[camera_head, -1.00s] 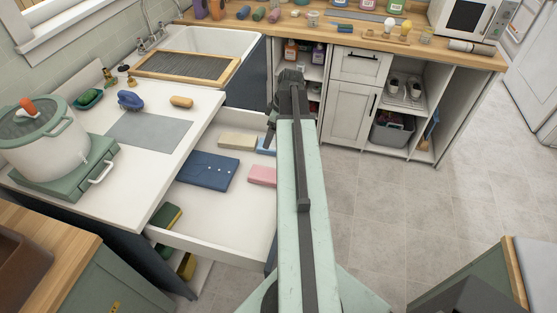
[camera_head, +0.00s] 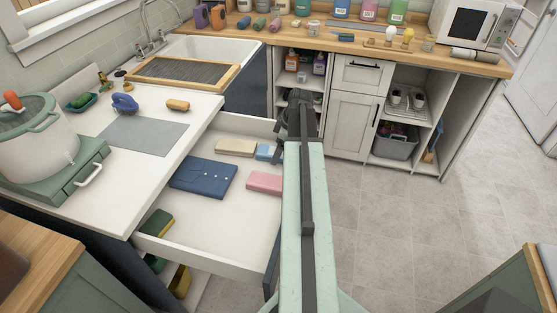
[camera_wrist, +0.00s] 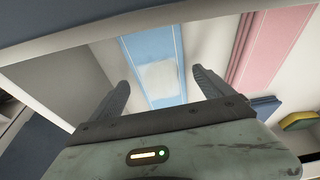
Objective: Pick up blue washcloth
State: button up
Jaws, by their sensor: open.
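The light blue washcloth (camera_head: 267,152) lies folded at the back right of the open white drawer (camera_head: 210,258), partly hidden by my arm in the head view. In the wrist view the blue washcloth (camera_wrist: 150,42) shows as a striped band with a paler patch, lying beyond and between my fingers. My gripper (camera_wrist: 160,80) is open and empty, its fingers spread on either side of the cloth in the picture. I cannot tell the height of the fingers above it. In the head view my gripper (camera_head: 294,118) is at the drawer's right side.
A pink cloth (camera_head: 265,182) lies near the blue one, also seen in the wrist view (camera_wrist: 272,45). A beige cloth (camera_head: 236,147) and a navy folded cloth (camera_head: 203,178) share the drawer. Its walls surround them. The drawer front is bare; open floor (camera_head: 400,230) lies right.

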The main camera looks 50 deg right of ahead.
jog(key=shift+f, duration=0.25)
jog(key=shift+c, duration=0.6)
jog(key=c, duration=1.4)
jog(key=shift+o, duration=0.2)
jog(key=shift+r, duration=0.1)
notch_tip(320, 180, up, 18)
jog(key=p, duration=1.8)
